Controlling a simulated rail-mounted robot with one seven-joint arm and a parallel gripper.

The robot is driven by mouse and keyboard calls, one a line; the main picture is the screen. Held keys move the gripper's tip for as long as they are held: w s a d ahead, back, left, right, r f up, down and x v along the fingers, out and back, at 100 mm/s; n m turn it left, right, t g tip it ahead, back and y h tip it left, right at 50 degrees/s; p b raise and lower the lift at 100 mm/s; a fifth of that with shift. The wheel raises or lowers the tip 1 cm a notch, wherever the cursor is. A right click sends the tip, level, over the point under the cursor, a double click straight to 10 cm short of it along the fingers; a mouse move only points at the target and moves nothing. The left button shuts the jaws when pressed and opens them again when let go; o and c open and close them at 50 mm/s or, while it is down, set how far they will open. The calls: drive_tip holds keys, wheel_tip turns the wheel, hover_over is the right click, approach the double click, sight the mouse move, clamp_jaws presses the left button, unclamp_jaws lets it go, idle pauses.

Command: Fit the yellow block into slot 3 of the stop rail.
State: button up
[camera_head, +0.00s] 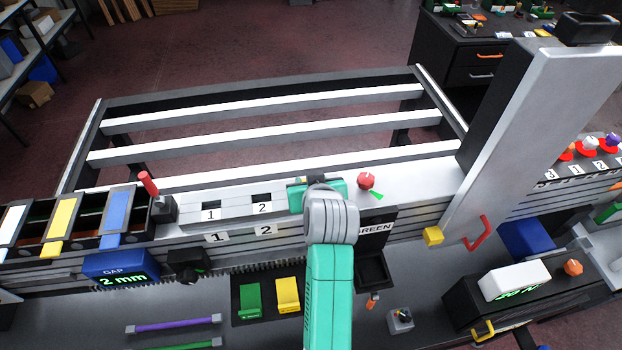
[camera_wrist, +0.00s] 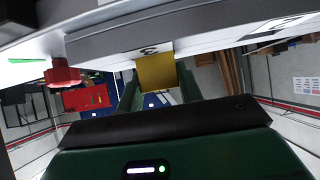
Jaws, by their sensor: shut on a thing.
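The stop rail (camera_head: 232,207) runs along the table's near edge, with slots 1 and 2 open and labelled. My gripper (camera_head: 316,190) is to the right of slot 2, and its wrist hides slot 3 in the head view. In the wrist view, my gripper (camera_wrist: 158,90) is shut on a yellow block (camera_wrist: 157,73). The block is at the rail's edge, right by the label 3 (camera_wrist: 148,49). Whether it is inside the slot or only against the rail cannot be told.
A black tray holds a green block (camera_head: 250,301) and another yellow block (camera_head: 288,294) in front of the rail. A red knob (camera_head: 366,181) is to the right of my gripper, and a red-handled lever (camera_head: 149,184) stands left of slot 1. A tall grey column (camera_head: 540,130) rises further right.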

drive_tip(key=o, duration=1)
drive_tip(key=shift+f, duration=0.1)
